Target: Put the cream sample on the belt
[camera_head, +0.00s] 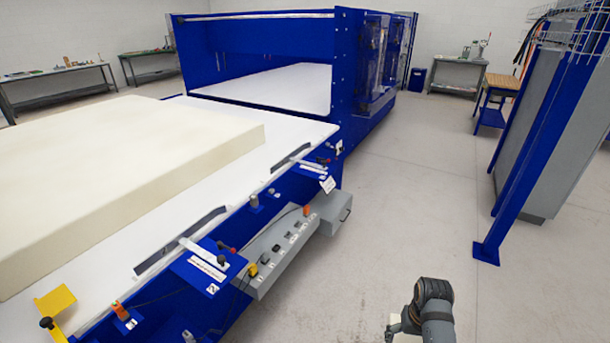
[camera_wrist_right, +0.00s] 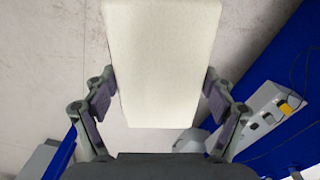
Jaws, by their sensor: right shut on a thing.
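The cream sample (camera_wrist_right: 163,60) is a pale foam block that fills the upper middle of the right wrist view. My right gripper (camera_wrist_right: 158,96) is shut on it, with one finger pad against each side. In the head view only part of my right arm shows at the bottom right, over the floor and apart from the machine; a small pale patch beside it may be the sample. The white belt (camera_head: 300,143) runs into the blue machine, and a large cream foam slab (camera_head: 120,150) lies on it at left. My left gripper is not in view.
The blue machine frame (camera_head: 345,75) stands behind the belt. A grey control box (camera_head: 285,245) and brackets line the belt's near side. A blue post (camera_head: 515,140) with a grey panel stands at right. The floor (camera_head: 415,170) between is clear.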

